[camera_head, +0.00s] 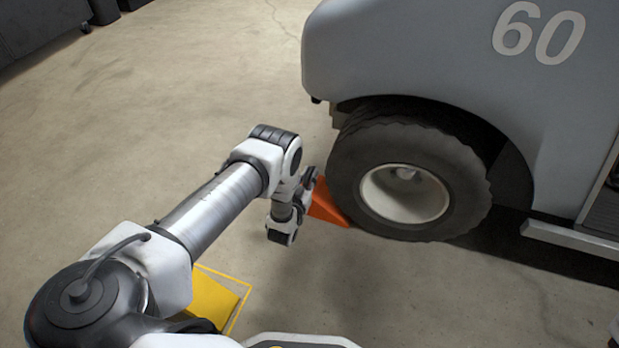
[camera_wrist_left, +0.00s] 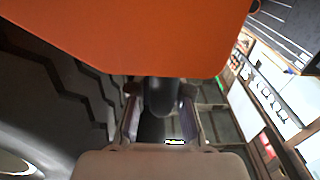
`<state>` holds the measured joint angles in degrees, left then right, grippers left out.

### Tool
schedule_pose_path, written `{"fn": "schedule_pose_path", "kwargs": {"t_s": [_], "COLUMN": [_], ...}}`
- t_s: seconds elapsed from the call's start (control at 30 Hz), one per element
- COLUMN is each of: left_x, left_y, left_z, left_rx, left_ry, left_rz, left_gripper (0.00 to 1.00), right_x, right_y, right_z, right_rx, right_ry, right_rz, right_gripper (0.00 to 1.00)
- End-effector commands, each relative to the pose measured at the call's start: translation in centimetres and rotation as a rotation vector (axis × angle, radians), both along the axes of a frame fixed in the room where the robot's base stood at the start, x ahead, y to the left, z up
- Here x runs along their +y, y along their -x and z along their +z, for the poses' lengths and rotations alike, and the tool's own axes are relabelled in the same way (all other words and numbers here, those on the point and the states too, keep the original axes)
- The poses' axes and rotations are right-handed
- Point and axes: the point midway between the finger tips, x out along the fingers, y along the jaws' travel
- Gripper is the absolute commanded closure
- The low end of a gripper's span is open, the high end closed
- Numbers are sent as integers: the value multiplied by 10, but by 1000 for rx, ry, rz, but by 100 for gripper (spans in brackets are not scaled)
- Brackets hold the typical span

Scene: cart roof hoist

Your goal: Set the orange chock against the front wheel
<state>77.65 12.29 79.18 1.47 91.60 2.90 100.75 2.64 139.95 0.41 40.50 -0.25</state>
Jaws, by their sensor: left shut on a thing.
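The orange chock (camera_head: 327,206) is on or just above the floor at the left side of the front wheel (camera_head: 405,185), a black tyre with a pale rim. Its right end appears to meet the tyre's lower left edge; I cannot tell whether it touches. My left gripper (camera_head: 307,190) is at the chock's left end, shut on it. In the left wrist view the chock (camera_wrist_left: 140,35) fills the top, with a dark round bar, perhaps its handle, between the fingers (camera_wrist_left: 160,115). Tyre tread shows at the left there. My right gripper is out of view.
The grey vehicle (camera_head: 420,50) marked 60 stands above the wheel, with a side step (camera_head: 570,239) at the right. A yellow block (camera_head: 212,298) lies by a yellow floor outline, partly behind my arm. Dark cabinets stand top left.

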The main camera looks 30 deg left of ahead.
Motion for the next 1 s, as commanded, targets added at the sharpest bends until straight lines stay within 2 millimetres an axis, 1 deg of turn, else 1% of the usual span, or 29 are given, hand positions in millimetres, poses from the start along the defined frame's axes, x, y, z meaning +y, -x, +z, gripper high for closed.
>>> {"fn": "schedule_pose_path", "kwargs": {"t_s": [0.1,0.13,0.17,0.2,0.47,0.57,0.67,0.83,0.9,1.0], "left_x": [-2,-2,-2,-2,-2,-3,-7,-16,-21,-26], "left_y": [1,2,2,2,1,7,22,64,82,101], "left_z": [-2,-3,-4,-3,-2,-1,2,4,3,2], "left_rx": [6,9,9,9,6,7,9,10,11,8], "left_ry": [0,1,1,1,0,1,1,1,2,1], "left_rz": [-5,-5,-5,-5,-4,-4,-4,-3,-4,-4], "left_gripper": [100,75,64,57,57,57,57,57,57,57], "right_x": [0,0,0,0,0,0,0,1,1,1], "right_y": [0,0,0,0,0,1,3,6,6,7], "right_z": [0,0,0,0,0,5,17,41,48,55], "right_rx": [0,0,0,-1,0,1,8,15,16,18], "right_ry": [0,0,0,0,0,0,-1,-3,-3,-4], "right_rz": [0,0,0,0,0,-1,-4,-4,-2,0], "right_gripper": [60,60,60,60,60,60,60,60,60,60]}}
